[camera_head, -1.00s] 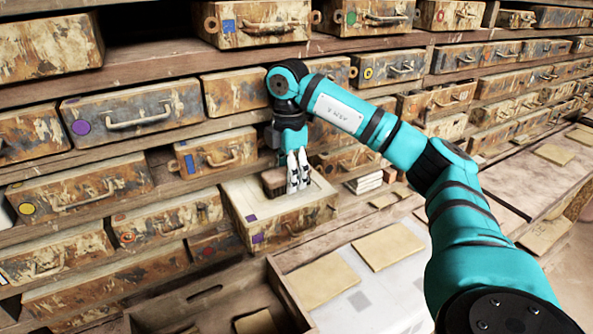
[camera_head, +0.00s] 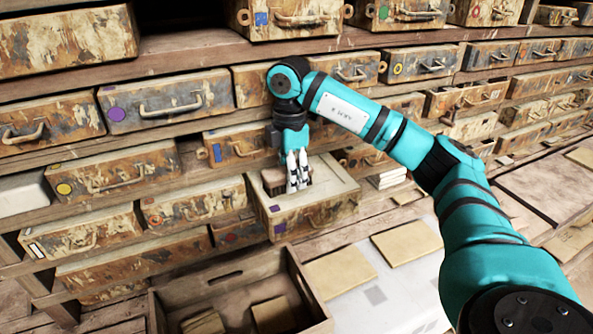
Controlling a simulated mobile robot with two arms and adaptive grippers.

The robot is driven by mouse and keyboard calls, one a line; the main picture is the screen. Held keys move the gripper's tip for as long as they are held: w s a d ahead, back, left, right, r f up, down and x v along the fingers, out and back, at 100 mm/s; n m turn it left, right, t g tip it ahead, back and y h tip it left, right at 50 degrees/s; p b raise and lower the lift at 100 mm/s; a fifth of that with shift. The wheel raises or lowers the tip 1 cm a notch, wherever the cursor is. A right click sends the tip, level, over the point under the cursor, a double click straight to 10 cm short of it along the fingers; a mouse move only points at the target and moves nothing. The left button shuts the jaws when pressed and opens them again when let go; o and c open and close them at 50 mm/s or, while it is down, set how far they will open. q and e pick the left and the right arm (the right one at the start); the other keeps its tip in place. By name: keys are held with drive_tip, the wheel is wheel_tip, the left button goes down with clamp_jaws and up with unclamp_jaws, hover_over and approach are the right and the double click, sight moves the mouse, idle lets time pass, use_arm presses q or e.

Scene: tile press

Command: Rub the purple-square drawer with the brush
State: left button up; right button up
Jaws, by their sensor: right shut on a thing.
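The purple-square drawer (camera_head: 318,213) juts out from the shelf at the centre, with a pale plain top and a worn brown front. Its purple square (camera_head: 279,228) is on the front's left side. My right gripper (camera_head: 298,184) points down over the drawer's top, towards its left rear. It is shut on the brush (camera_head: 273,181), a brown block beside the fingers. The brush appears to rest on the top, though exact contact is hard to tell. The fingers hide part of it. My left gripper is out of view.
Shelves of similar drawers surround it, including a purple-circle drawer (camera_head: 165,108) at upper left and a blue-marked drawer (camera_head: 238,146) just behind. A wooden crate (camera_head: 300,285) stands in front. Flat tan tiles (camera_head: 407,241) lie on the bench to the right.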

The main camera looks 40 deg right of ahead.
drive_tip(key=shift+w+a, duration=0.15)
drive_tip(key=shift+a, duration=0.65)
drive_tip(key=shift+w+a+f, duration=0.1)
drive_tip(key=shift+w+a, duration=0.05)
drive_tip(key=shift+a, duration=0.2)
wheel_tip(320, 180, up, 6)
drive_tip(key=p, duration=0.5)
drive_tip(key=shift+d, duration=0.1)
